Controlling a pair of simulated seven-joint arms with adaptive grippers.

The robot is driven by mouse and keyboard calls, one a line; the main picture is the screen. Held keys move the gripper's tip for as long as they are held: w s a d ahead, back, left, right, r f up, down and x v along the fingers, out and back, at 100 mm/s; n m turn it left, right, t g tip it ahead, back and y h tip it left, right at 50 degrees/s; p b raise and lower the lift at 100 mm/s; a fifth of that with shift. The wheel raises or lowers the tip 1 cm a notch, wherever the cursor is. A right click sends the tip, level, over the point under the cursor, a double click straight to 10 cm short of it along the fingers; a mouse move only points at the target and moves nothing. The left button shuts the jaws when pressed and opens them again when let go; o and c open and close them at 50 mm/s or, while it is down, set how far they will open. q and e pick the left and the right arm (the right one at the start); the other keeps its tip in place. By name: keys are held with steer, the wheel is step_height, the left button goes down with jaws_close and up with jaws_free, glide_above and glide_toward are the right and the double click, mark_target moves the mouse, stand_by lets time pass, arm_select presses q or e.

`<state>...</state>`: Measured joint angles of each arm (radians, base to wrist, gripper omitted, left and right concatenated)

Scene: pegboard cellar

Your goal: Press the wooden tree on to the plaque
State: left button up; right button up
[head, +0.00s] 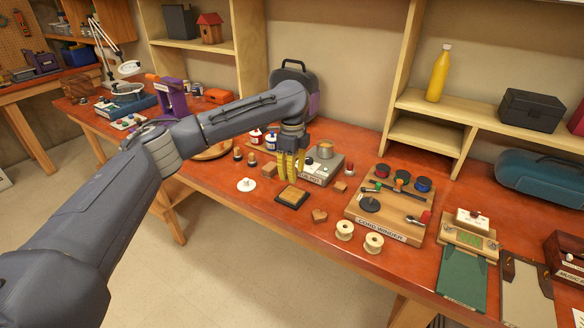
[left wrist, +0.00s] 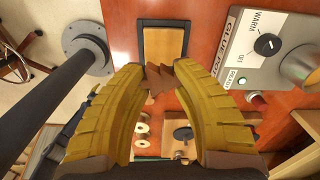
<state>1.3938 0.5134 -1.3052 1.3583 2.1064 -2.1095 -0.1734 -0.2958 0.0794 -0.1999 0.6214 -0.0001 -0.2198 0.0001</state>
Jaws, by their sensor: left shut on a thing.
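The plaque (head: 291,196), a tan wooden panel with a dark border, lies flat on the red-brown bench; it also shows in the left wrist view (left wrist: 163,42). My left gripper (head: 291,172) is above the plaque, its yellow fingers pointing down. In the left wrist view its fingertips (left wrist: 161,75) are shut on the small brown wooden tree (left wrist: 160,82). The tree overlaps the plaque's near edge in that view; whether they touch cannot be told. The fingers hide the tree in the head view. My right gripper is not in view.
The glue pot unit (head: 326,165) stands just behind and right of the plaque. A brown heart-shaped block (head: 319,215) and cream spools (head: 345,231) lie to the right, before the cord winder board (head: 387,228). A white round piece (head: 246,184) is to the left.

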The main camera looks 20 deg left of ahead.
mark_target(292, 195)
arm_select(q)
steer(key=shift+w+a+f, duration=0.1)
steer(key=shift+a, duration=0.1)
steer(key=shift+f, duration=0.15)
steer(key=shift+d+f, duration=0.1)
steer(key=shift+f, duration=2.85)
steer(key=shift+f, duration=0.75)
stand_by(1.5)
steer(key=o, duration=1.3)
steer(key=shift+r, duration=0.1)
steer(key=shift+r, duration=3.45)
